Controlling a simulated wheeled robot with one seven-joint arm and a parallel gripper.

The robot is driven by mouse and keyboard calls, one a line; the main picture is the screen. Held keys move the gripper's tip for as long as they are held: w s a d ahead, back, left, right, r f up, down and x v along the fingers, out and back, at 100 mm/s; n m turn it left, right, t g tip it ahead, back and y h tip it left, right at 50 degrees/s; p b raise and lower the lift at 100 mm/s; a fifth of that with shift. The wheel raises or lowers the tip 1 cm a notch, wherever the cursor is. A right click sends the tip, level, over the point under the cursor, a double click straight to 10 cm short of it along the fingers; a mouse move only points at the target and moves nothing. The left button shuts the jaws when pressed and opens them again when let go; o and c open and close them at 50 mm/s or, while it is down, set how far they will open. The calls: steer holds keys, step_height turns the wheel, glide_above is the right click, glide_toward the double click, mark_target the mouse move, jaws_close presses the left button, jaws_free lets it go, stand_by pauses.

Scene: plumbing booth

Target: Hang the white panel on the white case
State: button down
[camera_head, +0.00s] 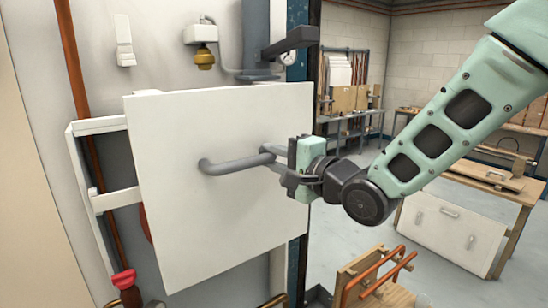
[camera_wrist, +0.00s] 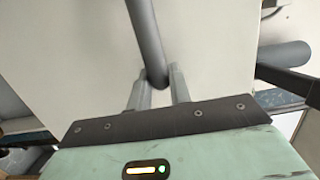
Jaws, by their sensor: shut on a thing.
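The white panel (camera_head: 215,220) is a large flat upright sheet with a grey bar handle (camera_head: 237,163) across its front. My gripper (camera_head: 275,160) is shut on the right part of that handle, and the panel is held upright in front of the wall. In the wrist view the two fingers (camera_wrist: 158,90) close around the grey handle (camera_wrist: 147,40), with the panel (camera_wrist: 75,60) behind it. The white case (camera_head: 112,201) is an open frame on the wall, showing to the left of the panel. The panel hides most of the case, and I cannot tell whether they touch.
A copper pipe (camera_head: 70,60) runs down the wall at left. A workbench (camera_head: 470,185) stands at right.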

steer(key=shift+s+d+f+b, duration=0.1)
steer(key=shift+s+f+b, duration=0.05)
steer(key=shift+f+b, duration=1.15)
